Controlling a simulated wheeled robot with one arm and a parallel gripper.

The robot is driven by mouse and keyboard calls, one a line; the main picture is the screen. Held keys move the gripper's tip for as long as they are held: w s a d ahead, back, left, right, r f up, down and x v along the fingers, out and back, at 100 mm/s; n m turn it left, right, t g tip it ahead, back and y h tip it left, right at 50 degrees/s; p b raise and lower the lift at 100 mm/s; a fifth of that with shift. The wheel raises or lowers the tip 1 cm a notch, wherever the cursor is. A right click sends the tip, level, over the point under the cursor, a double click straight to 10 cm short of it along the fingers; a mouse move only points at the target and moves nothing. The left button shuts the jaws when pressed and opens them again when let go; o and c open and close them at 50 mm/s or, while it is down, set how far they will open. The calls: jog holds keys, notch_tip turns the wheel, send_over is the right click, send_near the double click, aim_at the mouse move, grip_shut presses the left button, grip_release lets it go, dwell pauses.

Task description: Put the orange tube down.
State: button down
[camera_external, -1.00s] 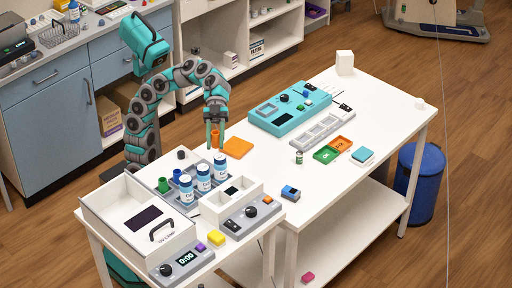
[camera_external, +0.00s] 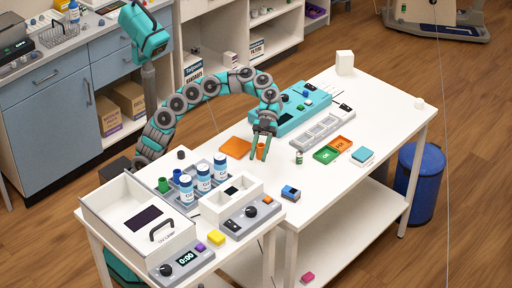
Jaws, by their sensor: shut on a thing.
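The small orange tube (camera_external: 260,151) is between the fingers of my gripper (camera_external: 261,147), which is shut on it. The tube is upright, over the white table to the right of the flat orange square (camera_external: 236,148). I cannot tell whether its bottom touches the table top. My arm reaches across from the left, and the gripper points down in front of the teal device.
A teal device (camera_external: 284,122) and a pale slotted tray (camera_external: 322,131) lie behind. Green (camera_external: 326,155) and orange (camera_external: 342,143) trays and a small vial (camera_external: 299,158) are to the right. A rack with blue-capped bottles (camera_external: 204,178) is front left.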

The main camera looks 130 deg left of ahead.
jog(key=shift+f, duration=3.55)
jog(key=shift+f, duration=0.15)
jog(key=c, duration=0.5)
grip_release()
jog(key=shift+c, duration=0.2)
jog(key=shift+r, duration=0.25)
jog(key=shift+b+v, duration=0.4)
jog(key=shift+v, duration=3.35)
